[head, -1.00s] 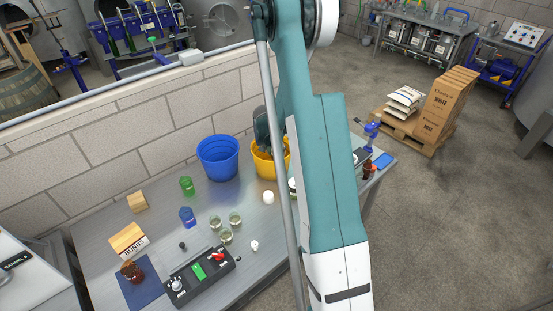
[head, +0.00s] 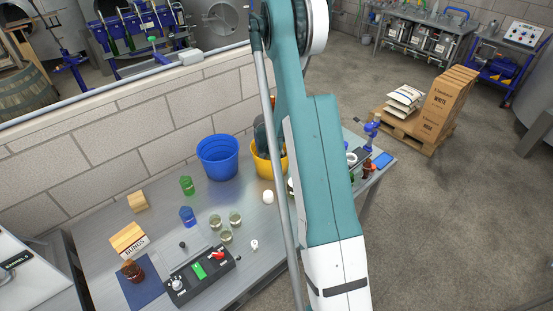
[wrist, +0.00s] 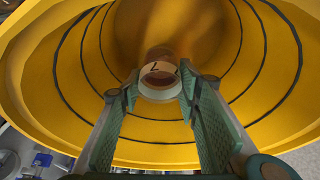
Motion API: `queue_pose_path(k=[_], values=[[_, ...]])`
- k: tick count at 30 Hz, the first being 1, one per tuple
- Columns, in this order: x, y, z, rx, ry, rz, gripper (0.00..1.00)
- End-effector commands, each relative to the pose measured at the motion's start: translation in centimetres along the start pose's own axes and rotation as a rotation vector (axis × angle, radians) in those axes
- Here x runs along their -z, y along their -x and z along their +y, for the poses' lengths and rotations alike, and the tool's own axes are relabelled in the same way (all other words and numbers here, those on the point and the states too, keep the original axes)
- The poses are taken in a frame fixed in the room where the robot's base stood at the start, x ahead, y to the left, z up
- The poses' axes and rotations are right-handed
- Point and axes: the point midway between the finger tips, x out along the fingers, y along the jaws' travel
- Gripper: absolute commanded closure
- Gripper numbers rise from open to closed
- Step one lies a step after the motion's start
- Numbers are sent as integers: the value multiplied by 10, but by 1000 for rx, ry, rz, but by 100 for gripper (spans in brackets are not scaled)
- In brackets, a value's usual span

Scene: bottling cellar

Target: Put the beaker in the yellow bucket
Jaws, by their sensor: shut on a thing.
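The yellow bucket (head: 259,165) stands at the back of the table, partly hidden by my arm in the head view. In the wrist view, the inside of the yellow bucket (wrist: 245,45) fills most of the picture. My gripper (wrist: 160,92) points into the bucket, its fingers on both sides of the beaker (wrist: 160,70). The beaker looks brownish, with a pale band bearing a dark mark, and the fingers are shut on it. Whether it touches the bucket's bottom I cannot tell. In the head view my arm hides the beaker.
A blue bucket (head: 218,160) stands just left of the yellow one. Several small glasses, a green beaker (head: 187,185), a blue beaker (head: 188,215) and a white ball-like thing (head: 268,197) stand in front. A control box (head: 202,275) is at the front edge.

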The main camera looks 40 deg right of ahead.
Motion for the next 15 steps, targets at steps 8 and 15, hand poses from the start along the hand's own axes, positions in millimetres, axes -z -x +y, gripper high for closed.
queue_pose_path(k=[8, 15], values=[[-5, -13, 0, 0, 0, 0, 82], [-5, -12, 0, 0, 0, 0, 82]])
